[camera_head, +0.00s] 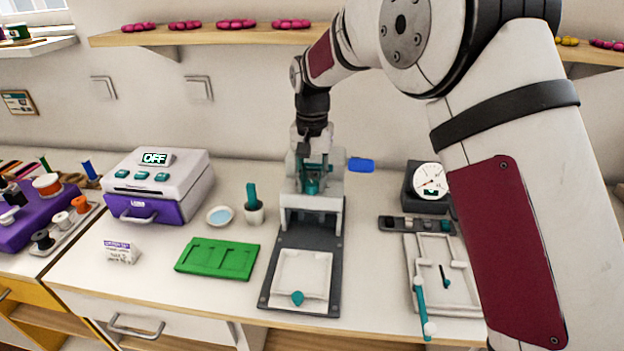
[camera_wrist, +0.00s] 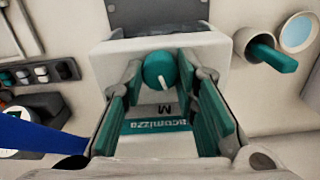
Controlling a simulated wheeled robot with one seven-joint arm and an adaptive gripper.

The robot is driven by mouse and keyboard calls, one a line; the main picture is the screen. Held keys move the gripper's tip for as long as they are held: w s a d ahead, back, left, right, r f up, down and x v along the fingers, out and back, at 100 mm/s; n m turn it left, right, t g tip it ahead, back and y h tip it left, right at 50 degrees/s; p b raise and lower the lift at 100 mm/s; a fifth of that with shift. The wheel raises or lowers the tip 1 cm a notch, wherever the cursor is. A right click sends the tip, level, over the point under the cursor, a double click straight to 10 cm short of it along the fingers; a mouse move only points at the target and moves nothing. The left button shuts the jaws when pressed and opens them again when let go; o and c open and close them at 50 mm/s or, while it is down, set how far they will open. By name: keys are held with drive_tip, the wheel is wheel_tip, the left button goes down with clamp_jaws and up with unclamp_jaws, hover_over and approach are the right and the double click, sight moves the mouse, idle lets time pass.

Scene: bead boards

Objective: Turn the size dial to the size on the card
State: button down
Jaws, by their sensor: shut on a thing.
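The size dial (camera_wrist: 158,68) is a round teal knob with a white pointer mark on the grey and white press (camera_head: 318,203). In the wrist view the mark points toward a letter M printed upside down in that view. My gripper (camera_wrist: 160,75) is shut on the dial, with a teal-padded finger on either side of it. In the head view my gripper (camera_head: 312,165) is over the upper part of the press and mostly hides the dial. The card (camera_head: 121,252) stands at the left as a small white tent with purple print, too small to read surely.
A green tray (camera_head: 217,259) and a small cup (camera_head: 254,214) with a teal handle stand left of the press. A white and purple machine (camera_head: 180,180) reads OFF. A gauge (camera_head: 428,183) and a white board (camera_head: 452,275) stand right. A blue piece (camera_head: 361,165) is behind.

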sight(312, 183)
drive_tip(key=n, duration=0.5)
drive_tip(key=shift+n, duration=0.3)
idle(0.4)
drive_tip(key=c, duration=1.2)
unclamp_jaws()
drive_tip(key=shift+c, duration=0.2)
wheel_tip(312, 183, up, 12)
